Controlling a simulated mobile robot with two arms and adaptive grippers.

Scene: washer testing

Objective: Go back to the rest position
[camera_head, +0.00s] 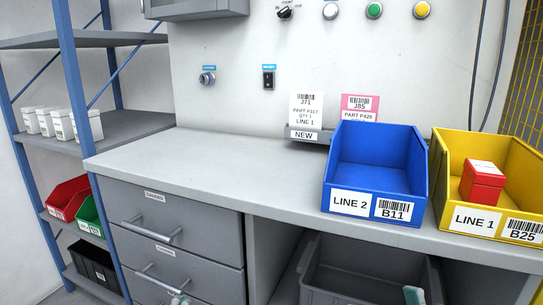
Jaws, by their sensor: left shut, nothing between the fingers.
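Only small pale tips show at the bottom edge of the head view. My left gripper (180,299) is at the bottom, in front of the grey drawers, shut and empty. A pale tip of my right gripper (413,295) shows at the bottom right, in front of the grey bin under the bench. Its jaws are cut off by the frame, so I cannot tell their state. Both are low, below the worktop (230,168) and apart from the bins on it.
A blue bin (370,185), empty, and a yellow bin (450,150) with a red box (482,183) stand at the worktop's right. A grey bin (362,270) sits below. Drawers (175,225) and a blue-framed shelf (68,100) are left. The worktop's left half is clear.

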